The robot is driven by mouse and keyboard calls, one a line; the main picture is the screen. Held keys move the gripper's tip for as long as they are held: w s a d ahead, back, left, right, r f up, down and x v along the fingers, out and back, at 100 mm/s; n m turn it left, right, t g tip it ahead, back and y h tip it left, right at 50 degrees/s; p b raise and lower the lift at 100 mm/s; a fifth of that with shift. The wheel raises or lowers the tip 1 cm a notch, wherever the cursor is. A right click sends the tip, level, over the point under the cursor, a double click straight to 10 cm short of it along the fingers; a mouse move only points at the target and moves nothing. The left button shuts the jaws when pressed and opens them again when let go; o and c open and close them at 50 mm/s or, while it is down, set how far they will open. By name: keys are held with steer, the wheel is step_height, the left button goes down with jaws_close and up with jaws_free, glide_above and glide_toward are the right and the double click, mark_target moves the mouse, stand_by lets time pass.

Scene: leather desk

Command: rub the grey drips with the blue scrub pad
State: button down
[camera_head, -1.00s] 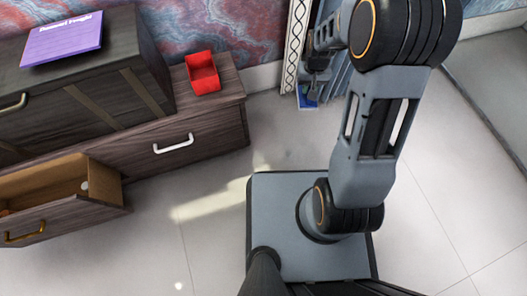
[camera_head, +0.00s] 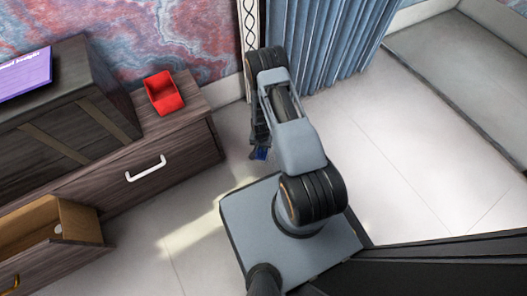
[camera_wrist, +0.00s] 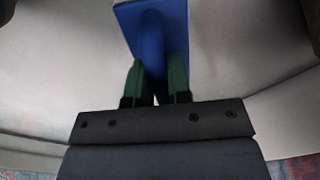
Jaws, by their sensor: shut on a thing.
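The blue scrub pad (camera_wrist: 172,20) is held in my gripper (camera_wrist: 158,85) in the wrist view, with its handle between the two green-tipped fingers. In the head view, a small part of the blue pad (camera_head: 262,153) shows below my gripper (camera_head: 258,145), in the air over the pale floor, right of the drawer unit. No grey drips can be made out in either current view.
A dark wood cabinet (camera_head: 180,158) stands at the left with a red open box (camera_head: 164,92) on top. An open drawer (camera_head: 60,228) juts out at the lower left. A blue curtain (camera_head: 345,40) hangs behind my arm. Pale floor (camera_head: 420,170) is clear at the right.

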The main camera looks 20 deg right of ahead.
mark_target(263, 153)
steer(key=f, duration=0.1)
steer(key=s+f, duration=0.1)
steer(key=f, duration=0.1)
steer(key=shift+s+d+f+m, duration=0.15)
steer(key=shift+s+m, duration=0.25)
step_height(263, 153, down, 7)
steer(key=b, duration=0.5)
steer(key=shift+f+b, duration=0.15)
steer(key=shift+b, duration=0.15)
steer(key=shift+w+d+f, duration=0.1)
steer(key=shift+d, duration=0.8)
steer(key=shift+w+d+f, duration=0.1)
steer(key=shift+d, duration=1.1)
steer(key=a, duration=0.4)
steer(key=shift+s, duration=0.2)
steer(key=shift+a+r+p, duration=0.1)
steer(key=shift+r+p, duration=2.6)
steer(key=shift+r, duration=1.35)
